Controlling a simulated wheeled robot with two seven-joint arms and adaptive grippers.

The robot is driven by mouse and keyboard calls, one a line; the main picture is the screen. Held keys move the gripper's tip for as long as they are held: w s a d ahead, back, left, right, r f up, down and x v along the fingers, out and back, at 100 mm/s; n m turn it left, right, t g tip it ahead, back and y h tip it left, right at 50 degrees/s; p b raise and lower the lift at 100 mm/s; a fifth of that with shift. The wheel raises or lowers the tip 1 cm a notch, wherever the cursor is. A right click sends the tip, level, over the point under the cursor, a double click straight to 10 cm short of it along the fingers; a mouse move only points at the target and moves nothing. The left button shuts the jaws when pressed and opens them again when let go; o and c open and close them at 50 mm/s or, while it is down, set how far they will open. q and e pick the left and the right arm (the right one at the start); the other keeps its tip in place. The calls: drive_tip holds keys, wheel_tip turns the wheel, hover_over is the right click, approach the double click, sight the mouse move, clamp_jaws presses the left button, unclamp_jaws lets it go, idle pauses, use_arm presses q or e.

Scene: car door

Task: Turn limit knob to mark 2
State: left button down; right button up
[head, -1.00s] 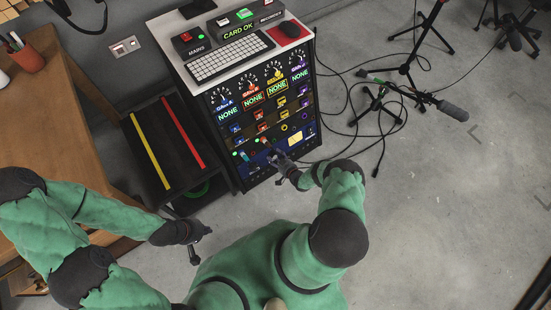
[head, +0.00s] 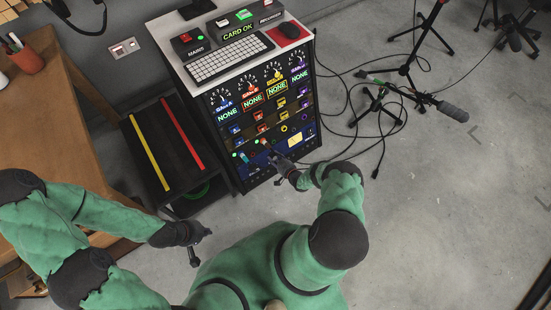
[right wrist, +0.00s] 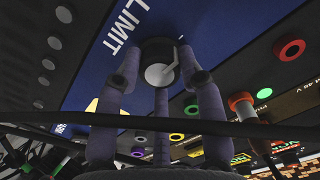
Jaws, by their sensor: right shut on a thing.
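The limit knob (right wrist: 158,72) is a dark round knob with a grey face and a pale pointer line, beside the word LIMIT on a blue panel in the right wrist view. Its pointer is tilted; I cannot make out mark 2. My right gripper (right wrist: 160,84) is shut on this knob, with purple-grey fingers around it. In the head view my right gripper (head: 277,160) is at the low front of the rack (head: 265,115) and hides the knob. My left gripper (head: 198,245) hangs away from the rack at lower left, too small to judge its opening.
A dark cable (right wrist: 150,125) crosses the right wrist view. Coloured jacks and a red-topped plug (right wrist: 242,103) are to the knob's right. A low shelf with yellow and red strips (head: 166,150) stands left of the rack.

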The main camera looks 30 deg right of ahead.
drive_tip(key=shift+w+r, duration=0.15)
drive_tip(key=shift+r, duration=0.05)
drive_tip(key=m, duration=0.4)
drive_tip(key=shift+w+d, duration=0.1)
drive_tip(key=shift+d, duration=0.05)
drive_tip(key=m, duration=0.4)
drive_tip(key=shift+d+y, duration=0.2)
drive_tip(key=shift+y, duration=0.1)
drive_tip(key=m, duration=0.4)
drive_tip(key=shift+d+m, duration=0.15)
drive_tip(key=shift+m, duration=0.25)
drive_tip(key=m, duration=0.4)
drive_tip(key=shift+d+f+t, duration=0.1)
drive_tip(key=shift+d+t, duration=0.05)
drive_tip(key=shift+t, duration=0.25)
drive_tip(key=shift+m, duration=0.3)
drive_tip(key=shift+d, duration=0.1)
drive_tip(key=o, duration=1.1)
drive_tip(key=shift+f, duration=0.15)
drive_tip(key=shift+a, duration=0.2)
